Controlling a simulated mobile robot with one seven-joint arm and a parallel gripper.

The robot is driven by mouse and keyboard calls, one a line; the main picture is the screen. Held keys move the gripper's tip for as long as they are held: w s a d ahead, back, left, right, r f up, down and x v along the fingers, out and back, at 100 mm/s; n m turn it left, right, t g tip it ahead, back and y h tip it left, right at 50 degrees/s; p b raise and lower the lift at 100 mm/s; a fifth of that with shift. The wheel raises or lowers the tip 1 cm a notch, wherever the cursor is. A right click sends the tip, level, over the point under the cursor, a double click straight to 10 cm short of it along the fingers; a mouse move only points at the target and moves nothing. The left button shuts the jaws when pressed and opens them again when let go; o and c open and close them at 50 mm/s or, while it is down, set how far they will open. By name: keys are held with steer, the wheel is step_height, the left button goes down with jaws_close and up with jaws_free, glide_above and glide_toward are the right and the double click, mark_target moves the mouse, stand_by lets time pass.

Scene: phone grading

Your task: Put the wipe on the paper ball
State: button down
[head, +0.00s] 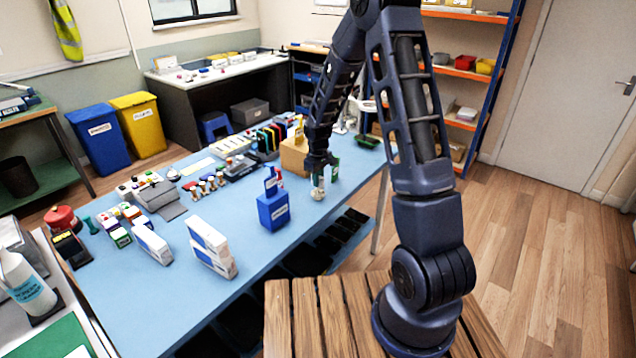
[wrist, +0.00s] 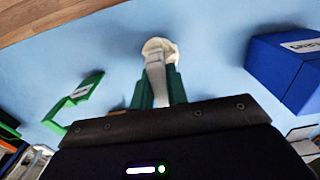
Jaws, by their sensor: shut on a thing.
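My gripper (head: 319,182) is low over the right part of the blue table. In the wrist view its green fingers (wrist: 156,88) are shut on a pale grey wipe (wrist: 155,72), which sticks out past the fingertips. The paper ball (wrist: 158,46), cream and crumpled, shows right at the wipe's far end. In the head view the paper ball (head: 317,195) is a small pale lump just below the fingers. The wipe overlaps the ball in the wrist view; I cannot tell whether they touch.
A blue box (head: 273,209) with a white label stands left of my gripper in the head view. A cardboard box (head: 293,158) is just behind it. A green item (wrist: 75,97) lies to the left in the wrist view. The table's front right edge is close.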

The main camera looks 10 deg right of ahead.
steer(key=shift+f, duration=0.7)
steer(key=shift+f, duration=0.15)
steer(key=c, duration=1.4)
jaws_free()
